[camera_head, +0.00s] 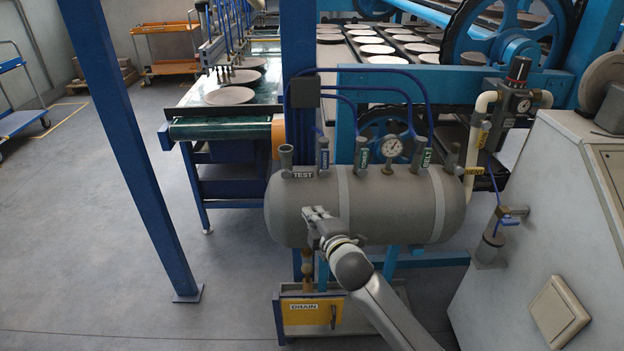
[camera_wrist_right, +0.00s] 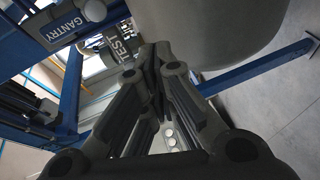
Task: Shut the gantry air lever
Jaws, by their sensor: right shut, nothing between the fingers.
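The gantry lever (camera_head: 323,160) has a blue label and stands upright on top of the grey air tank (camera_head: 395,208), just right of the TEST lever (camera_head: 302,175), which lies across. In the right wrist view the GANTRY label (camera_wrist_right: 67,22) is readable at the upper left, with the TEST label (camera_wrist_right: 122,48) closer to the fingers. My right gripper (camera_head: 312,214) is shut and empty in front of the tank's left end, below and apart from the gantry lever. Its closed fingers (camera_wrist_right: 158,60) show in the wrist view. My left gripper is not in view.
More upright levers, including the BELT one (camera_head: 427,160), and a pressure gauge (camera_head: 391,146) stand along the tank's top. Blue hoses (camera_head: 375,70) arch above. A DRAIN box (camera_head: 312,315) sits below. A blue post (camera_head: 130,150) stands left; a grey cabinet (camera_head: 555,200) stands right.

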